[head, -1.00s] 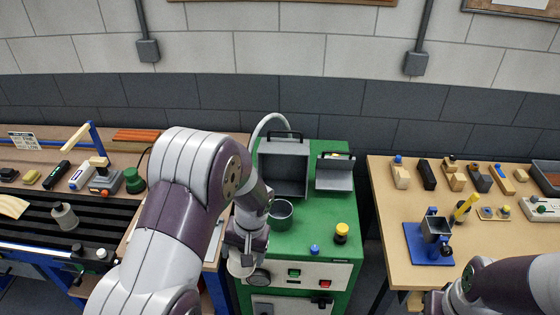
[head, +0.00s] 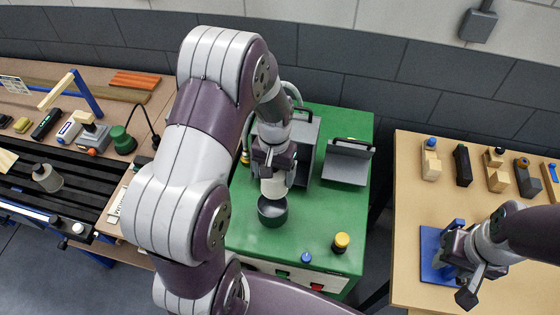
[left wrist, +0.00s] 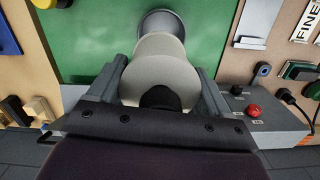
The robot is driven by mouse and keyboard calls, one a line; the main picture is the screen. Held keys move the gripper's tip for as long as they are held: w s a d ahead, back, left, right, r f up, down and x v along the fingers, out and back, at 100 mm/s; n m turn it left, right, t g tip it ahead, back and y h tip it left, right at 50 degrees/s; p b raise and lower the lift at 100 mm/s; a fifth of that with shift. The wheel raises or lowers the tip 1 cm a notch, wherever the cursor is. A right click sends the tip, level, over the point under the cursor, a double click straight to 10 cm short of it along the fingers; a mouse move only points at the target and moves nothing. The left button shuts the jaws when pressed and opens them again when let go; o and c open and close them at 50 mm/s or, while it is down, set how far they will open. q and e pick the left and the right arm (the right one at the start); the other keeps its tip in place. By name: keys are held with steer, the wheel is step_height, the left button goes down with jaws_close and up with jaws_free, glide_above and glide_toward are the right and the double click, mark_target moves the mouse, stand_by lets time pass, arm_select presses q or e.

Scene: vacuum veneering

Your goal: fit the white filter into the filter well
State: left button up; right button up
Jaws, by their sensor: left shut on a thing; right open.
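The white filter (head: 274,186) is a pale, rounded cylinder with a dark knob, held upright. My left gripper (head: 273,163) is shut on it. The filter well (head: 272,216) is a dark grey round cup on the green cabinet, directly below the filter. The filter's lower end is at the well's rim; I cannot tell whether it has entered. In the left wrist view the filter (left wrist: 160,65) is between my left fingers (left wrist: 163,88), with the well (left wrist: 160,22) beyond, partly hidden by it. My right gripper (head: 463,272) is open over the right table.
The green cabinet (head: 310,225) carries a yellow knob (head: 341,242), a blue knob (head: 306,258) and a grey open box (head: 347,163). A blue fixture (head: 432,246) is by my right gripper. Wooden blocks (head: 430,160) line the right table. A slotted bench (head: 85,205) is at left.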

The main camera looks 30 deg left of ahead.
mark_target(269, 180)
arm_select(q)
steer(key=s, duration=0.1)
steer(key=s+r, duration=0.1)
steer(key=shift+s, duration=0.4)
steer(key=w+f, duration=0.1)
steer(key=w+f+b, duration=0.1)
steer(key=f, duration=0.1)
steer(key=f+b, duration=0.1)
steer(key=s+f+b, duration=0.1)
steer(key=f, duration=0.1)
steer(key=shift+s+b, duration=0.1)
steer(key=shift+b, duration=0.25)
steer(key=shift+w+f, duration=0.2)
steer(key=shift+w, duration=0.2)
steer(key=shift+s, duration=0.1)
arm_select(e)
steer(key=f, duration=0.1)
steer(key=s+f, duration=0.1)
steer(key=f, duration=0.1)
steer(key=shift+s+f, duration=0.2)
steer(key=shift+s, duration=0.05)
arm_select(q)
steer(key=shift+s+r, duration=0.15)
arm_select(e)
steer(key=shift+s+r, duration=0.1)
steer(key=shift+s, duration=0.05)
steer(key=shift+r, duration=0.1)
arm_select(q)
steer(key=shift+w, duration=0.2)
